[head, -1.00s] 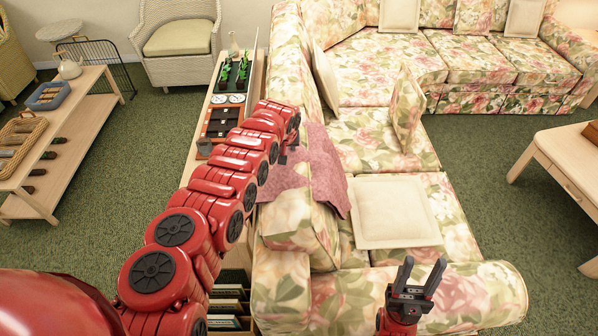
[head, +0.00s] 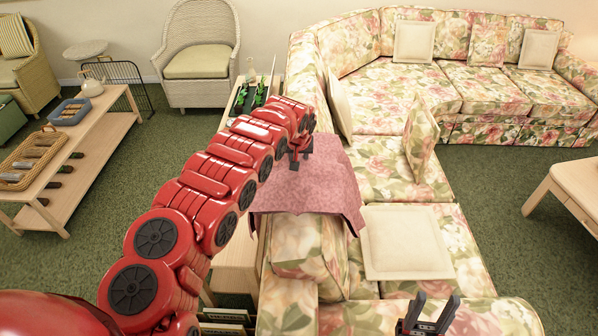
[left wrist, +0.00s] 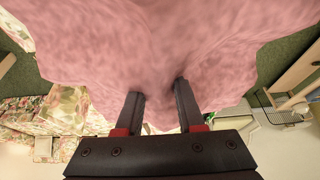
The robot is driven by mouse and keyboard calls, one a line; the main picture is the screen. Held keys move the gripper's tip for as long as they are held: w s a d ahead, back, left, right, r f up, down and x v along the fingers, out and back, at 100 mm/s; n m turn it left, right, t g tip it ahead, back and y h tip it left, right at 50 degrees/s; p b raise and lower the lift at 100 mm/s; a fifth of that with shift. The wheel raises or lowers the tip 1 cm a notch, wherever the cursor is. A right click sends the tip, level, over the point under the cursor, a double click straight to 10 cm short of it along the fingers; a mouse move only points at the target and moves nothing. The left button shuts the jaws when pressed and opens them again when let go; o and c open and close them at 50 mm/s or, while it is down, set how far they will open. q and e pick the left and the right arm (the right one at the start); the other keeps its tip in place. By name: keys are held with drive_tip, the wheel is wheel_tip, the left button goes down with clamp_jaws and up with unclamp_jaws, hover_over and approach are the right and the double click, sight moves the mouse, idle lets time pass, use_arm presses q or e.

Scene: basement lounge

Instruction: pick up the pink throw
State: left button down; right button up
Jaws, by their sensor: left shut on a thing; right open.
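The pink throw (head: 315,185) lies draped over the back of the floral sofa (head: 305,270) in the head view, its edges hanging down. My left gripper (head: 294,163) is at the throw's far left part, at the end of the red arm. In the left wrist view the pink throw (left wrist: 170,50) fills the upper part, and the fingertips of my left gripper (left wrist: 158,95) press into its cloth, shut on it. My right gripper (head: 428,308) is open and empty above the sofa's near arm.
A narrow wooden table (head: 240,255) with bottles and small items runs behind the sofa. A cream cushion (head: 405,243) lies on the seat. A low wooden table (head: 75,170) with trays stands left, another (head: 565,190) right.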

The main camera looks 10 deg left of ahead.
use_arm(q)
wheel_tip(320, 180, up, 11)
drive_tip(key=shift+f+b, duration=0.1)
drive_tip(key=shift+b, duration=0.95)
